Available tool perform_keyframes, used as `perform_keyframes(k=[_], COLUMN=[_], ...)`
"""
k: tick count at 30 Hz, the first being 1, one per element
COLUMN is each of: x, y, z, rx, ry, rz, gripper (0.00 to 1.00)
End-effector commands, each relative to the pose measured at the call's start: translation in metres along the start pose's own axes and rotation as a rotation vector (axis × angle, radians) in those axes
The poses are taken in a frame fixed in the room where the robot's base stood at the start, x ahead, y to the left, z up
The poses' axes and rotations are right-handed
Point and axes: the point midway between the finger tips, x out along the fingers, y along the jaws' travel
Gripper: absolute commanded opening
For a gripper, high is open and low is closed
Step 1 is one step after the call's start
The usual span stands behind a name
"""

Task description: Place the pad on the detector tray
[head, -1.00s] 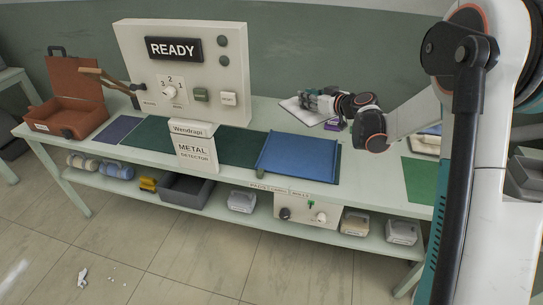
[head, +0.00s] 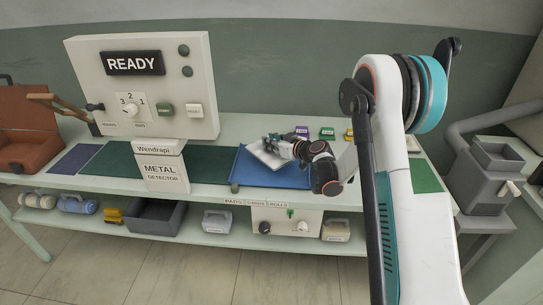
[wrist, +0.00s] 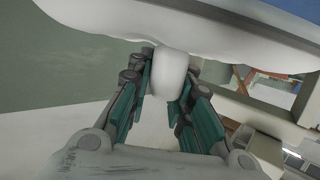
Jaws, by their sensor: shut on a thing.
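A white pad (head: 266,158) is in my gripper (head: 280,148) over the blue detector tray (head: 262,178), at the tray's back part in the head view. I cannot tell whether the pad touches the tray. In the wrist view my gripper (wrist: 165,105) has its two green-lined fingers shut on a white tab of the pad (wrist: 150,20). A strip of the blue tray (wrist: 275,20) shows past the pad in the wrist view. My gripper and wrist hide part of the tray's right side in the head view.
The metal detector (head: 150,90) stands left of the tray, its display reading READY. A green belt (head: 105,160) runs under it. An orange case (head: 22,125) is at the far left. A purple item (head: 301,132) and a green item (head: 327,133) lie behind my wrist. A grey machine (head: 485,175) is at the right.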

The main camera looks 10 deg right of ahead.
Motion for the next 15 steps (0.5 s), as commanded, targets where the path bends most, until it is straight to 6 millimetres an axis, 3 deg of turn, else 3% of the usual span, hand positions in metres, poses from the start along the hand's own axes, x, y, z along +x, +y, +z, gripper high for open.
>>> perform_keyframes(k=[5, 12, 15], x=[0.003, 0.013, 0.014], y=[0.0, 0.0, 0.0], z=[0.01, 0.042, 0.044], rx=[0.0, 0.0, 0.0], ry=[0.0, 0.0, 0.0], rz=[0.0, 0.0, 0.0], gripper=[0.0, 0.0, 0.0])
